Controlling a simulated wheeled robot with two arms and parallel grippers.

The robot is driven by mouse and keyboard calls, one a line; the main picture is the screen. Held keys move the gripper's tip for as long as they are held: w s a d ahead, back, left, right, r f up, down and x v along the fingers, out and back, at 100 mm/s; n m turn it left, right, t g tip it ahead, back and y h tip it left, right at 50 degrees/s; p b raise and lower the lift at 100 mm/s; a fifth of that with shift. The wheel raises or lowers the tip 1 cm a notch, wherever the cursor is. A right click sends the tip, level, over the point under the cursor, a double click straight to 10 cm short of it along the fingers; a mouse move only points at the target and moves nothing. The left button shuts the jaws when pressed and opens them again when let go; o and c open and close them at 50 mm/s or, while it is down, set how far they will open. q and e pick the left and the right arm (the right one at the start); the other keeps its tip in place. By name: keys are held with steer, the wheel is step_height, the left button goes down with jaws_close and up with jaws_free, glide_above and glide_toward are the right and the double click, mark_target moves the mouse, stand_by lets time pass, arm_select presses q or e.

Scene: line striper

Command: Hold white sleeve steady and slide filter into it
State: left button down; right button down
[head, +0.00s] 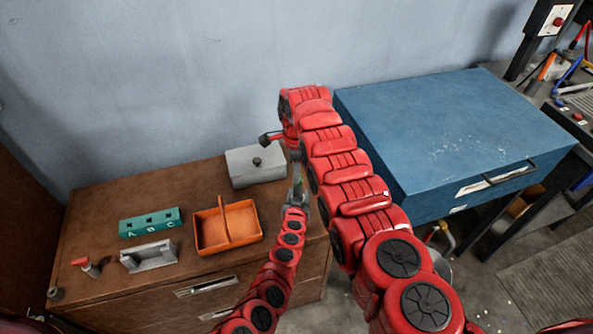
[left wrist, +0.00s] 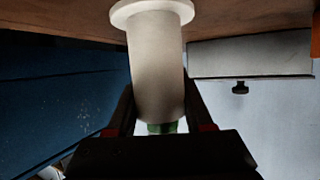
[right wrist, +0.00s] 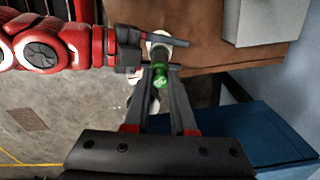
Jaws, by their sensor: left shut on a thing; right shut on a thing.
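The white sleeve (left wrist: 155,65), a tube with a wide flange, is between the fingers of my left gripper (left wrist: 158,100), which is shut on it. A green piece, apparently the filter (left wrist: 162,127), shows at the sleeve end away from the flange. In the right wrist view, my right gripper (right wrist: 161,78) is shut on the green filter (right wrist: 160,56), close to the left gripper and the sleeve (right wrist: 160,36). Whether the filter's tip is inside the sleeve I cannot tell. In the head view my grippers meet at the cabinet's right edge, and my arms hide both parts.
On the brown cabinet (head: 100,225) are a grey lidded box (head: 255,172), an orange tray (head: 207,232), a green lettered block (head: 150,222), a metal bracket (head: 150,256) and a red-handled part (head: 85,266). A blue chest (head: 440,130) stands right of my arms.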

steer(key=shift+f, duration=0.35)
stand_by(0.8)
steer(key=shift+r, duration=0.1)
steer(key=shift+r, duration=0.8)
steer(key=shift+f, duration=0.6)
stand_by(2.4)
steer(key=shift+r, duration=0.55)
steer(key=shift+f, duration=0.85)
stand_by(1.6)
